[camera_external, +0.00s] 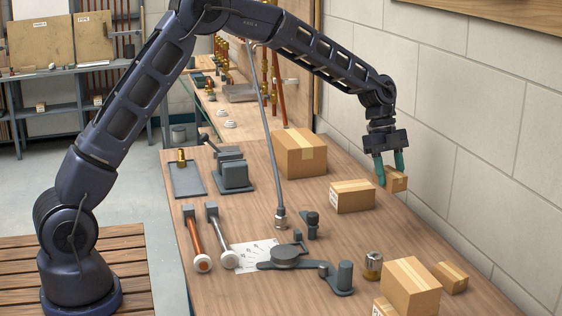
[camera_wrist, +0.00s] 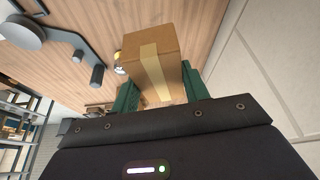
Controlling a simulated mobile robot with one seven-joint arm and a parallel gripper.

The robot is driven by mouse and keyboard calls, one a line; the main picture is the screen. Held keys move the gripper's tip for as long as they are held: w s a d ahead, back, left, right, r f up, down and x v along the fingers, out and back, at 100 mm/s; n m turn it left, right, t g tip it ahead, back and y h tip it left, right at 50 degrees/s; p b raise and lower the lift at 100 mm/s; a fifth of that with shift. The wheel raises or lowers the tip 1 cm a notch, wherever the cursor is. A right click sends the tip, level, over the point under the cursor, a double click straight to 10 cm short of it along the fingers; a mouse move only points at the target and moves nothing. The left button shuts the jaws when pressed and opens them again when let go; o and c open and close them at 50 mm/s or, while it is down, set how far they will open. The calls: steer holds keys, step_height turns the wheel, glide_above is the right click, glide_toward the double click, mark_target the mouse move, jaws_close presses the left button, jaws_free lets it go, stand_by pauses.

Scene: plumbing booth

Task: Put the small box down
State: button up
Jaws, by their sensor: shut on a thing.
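The small box (camera_external: 396,181) is brown cardboard with a pale tape strip. My gripper (camera_external: 390,165) is shut on it, with green fingers on opposite sides. The box is near the wall at the right side of the workbench (camera_external: 240,190). It appears a little above the bench, but I cannot tell the exact gap. In the wrist view the small box (camera_wrist: 155,60) shows between the fingers (camera_wrist: 160,92), hiding part of the bench behind it.
A carton (camera_external: 352,196) stands just left of the held box, and a larger one (camera_external: 300,153) behind. Bare bench lies between these groups.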

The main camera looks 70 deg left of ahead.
steer(key=shift+r, duration=1.8)
steer(key=w+a+r+n+t, duration=0.1)
steer(key=a+n, duration=0.1)
steer(key=a, duration=0.6)
steer(key=w+a+r+n+t, duration=0.1)
steer(key=w+a+r+n, duration=0.1)
steer(key=a, duration=0.5)
step_height(320, 180, up, 7)
steer(key=n+t+y, duration=0.2)
steer(key=n+y, duration=0.2)
steer(key=n, duration=0.8)
glide_above(302, 137)
steer(key=s, duration=0.2)
steer(key=f, duration=1.8)
steer(key=shift+w+d+f, duration=0.1)
steer(key=shift+w+f, duration=0.1)
steer(key=shift+f, duration=0.15)
steer(key=shift+f, duration=0.15)
steer(key=o, duration=1)
